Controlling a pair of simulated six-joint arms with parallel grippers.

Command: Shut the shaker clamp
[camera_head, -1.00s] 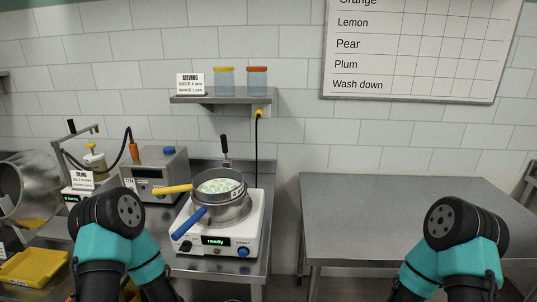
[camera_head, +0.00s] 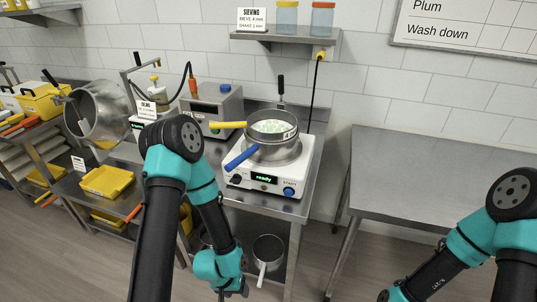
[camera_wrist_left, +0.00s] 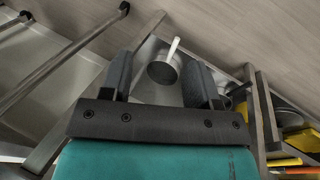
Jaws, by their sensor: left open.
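The shaker (camera_head: 256,178) is a white machine with a green "ready" display, on the steel bench in the head view. On it sit a pan (camera_head: 275,152) with a blue handle and, on top, a sieve (camera_head: 284,136) with a yellow handle and pale green bits inside. A black-handled lever (camera_head: 281,86), seemingly the clamp, stands upright behind them. My left gripper (camera_head: 232,292) hangs low in front of the bench, well below the shaker. In the left wrist view it is open and empty (camera_wrist_left: 163,82). My right arm shows at the lower right; its gripper is out of view.
A grey pot (camera_head: 268,249) with a pale handle stands on the lower shelf, also in the left wrist view (camera_wrist_left: 162,73). A grey control box (camera_head: 212,106) stands left of the shaker. A bare steel table (camera_head: 430,170) stands at right.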

